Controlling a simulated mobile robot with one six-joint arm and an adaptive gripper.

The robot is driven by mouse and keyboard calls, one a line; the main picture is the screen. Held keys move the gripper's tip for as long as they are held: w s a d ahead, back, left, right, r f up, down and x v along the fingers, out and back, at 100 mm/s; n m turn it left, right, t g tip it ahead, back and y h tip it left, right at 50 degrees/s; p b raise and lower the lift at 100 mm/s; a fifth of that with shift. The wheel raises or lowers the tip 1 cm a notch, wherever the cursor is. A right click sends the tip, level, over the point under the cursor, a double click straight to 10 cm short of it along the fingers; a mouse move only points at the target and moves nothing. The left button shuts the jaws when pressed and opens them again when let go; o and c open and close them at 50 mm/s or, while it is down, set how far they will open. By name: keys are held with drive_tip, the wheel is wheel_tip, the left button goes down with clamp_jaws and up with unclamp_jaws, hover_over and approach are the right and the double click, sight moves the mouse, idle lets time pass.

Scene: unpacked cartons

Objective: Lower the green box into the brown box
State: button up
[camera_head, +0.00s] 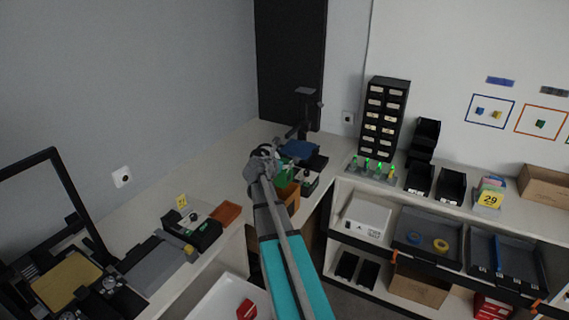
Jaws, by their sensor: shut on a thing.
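The green box (281,179) is small in the head camera view, beside the end of my arm and partly hidden by it. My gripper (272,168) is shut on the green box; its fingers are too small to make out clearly. The brown box (290,198) stands at the counter's inner corner, just below the green box in the picture. My arm hides its left part. I cannot tell whether the green box is above the brown box's rim or partly inside it.
Behind the gripper are a blue item (300,149) and a dark stand (303,112). A black drawer cabinet (384,118) stands at the back right. The left counter holds an orange tray (225,213).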

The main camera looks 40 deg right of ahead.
wheel_tip(320, 180, down, 2)
drive_tip(key=shift+b, duration=0.7)
drive_tip(key=shift+r, duration=0.1)
drive_tip(key=shift+s, duration=0.15)
drive_tip(key=shift+f+b, duration=3.3)
drive_tip(key=shift+f, duration=0.15)
drive_tip(key=o, duration=1.1)
drive_tip(key=shift+r, duration=0.15)
drive_tip(key=shift+s+r+p, duration=0.1)
drive_tip(key=shift+r+p, duration=0.85)
drive_tip(key=shift+p, duration=0.1)
drive_tip(key=shift+r+p, duration=4.5)
